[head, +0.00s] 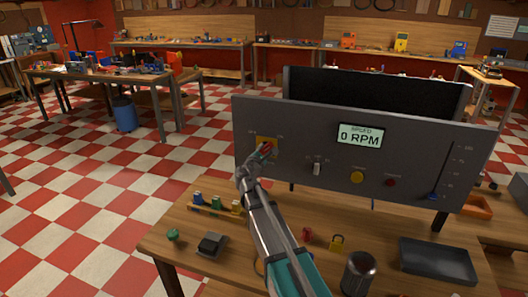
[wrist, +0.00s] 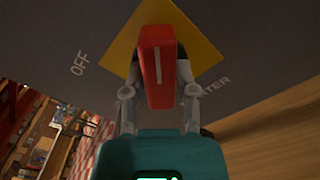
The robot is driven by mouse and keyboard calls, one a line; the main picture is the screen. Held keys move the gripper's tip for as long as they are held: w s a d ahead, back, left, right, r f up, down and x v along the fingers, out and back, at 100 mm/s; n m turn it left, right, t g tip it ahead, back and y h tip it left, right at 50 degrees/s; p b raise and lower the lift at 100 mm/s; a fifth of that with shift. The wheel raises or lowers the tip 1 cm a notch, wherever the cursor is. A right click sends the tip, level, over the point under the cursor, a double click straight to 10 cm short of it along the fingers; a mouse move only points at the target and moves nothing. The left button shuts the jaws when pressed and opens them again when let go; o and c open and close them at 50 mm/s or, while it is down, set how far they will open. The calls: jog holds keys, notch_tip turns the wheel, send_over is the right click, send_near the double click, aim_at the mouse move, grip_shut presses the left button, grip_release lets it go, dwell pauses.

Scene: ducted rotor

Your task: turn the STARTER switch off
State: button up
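The STARTER switch is a red handle (wrist: 157,66) with a white line, on a yellow diamond plate (wrist: 205,55). In the wrist view the white line points up the picture, away from the OFF label at left. The end of the word STARTER shows at lower right. In the head view the handle (head: 266,147) tilts to the upper right, toward the ON side of its plate (head: 260,141). My gripper (wrist: 160,80) has a finger on each side of the handle, and its dark pads appear to press against it. The gripper (head: 262,154) partly hides the plate and label in the head view.
The grey panel (head: 400,155) also carries a toggle switch (head: 317,166), a yellow button (head: 357,178), a red button (head: 391,182), a blue slider (head: 433,195) and a 0 RPM display (head: 360,136). Below, the bench holds a black tray (head: 437,259), a dark cylinder (head: 358,273) and small parts.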

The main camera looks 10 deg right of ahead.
grip_shut()
jog(key=shift+n, duration=0.3)
jog(key=n, duration=0.3)
jog(key=shift+d, duration=0.1)
jog(key=n, duration=0.4)
jog(key=shift+s+n, duration=0.1)
jog(key=shift+n, duration=0.3)
jog(key=n, duration=0.4)
jog(key=shift+n, duration=0.3)
jog(key=n, duration=0.4)
jog(key=shift+d+n, duration=0.1)
jog(key=shift+n, duration=0.3)
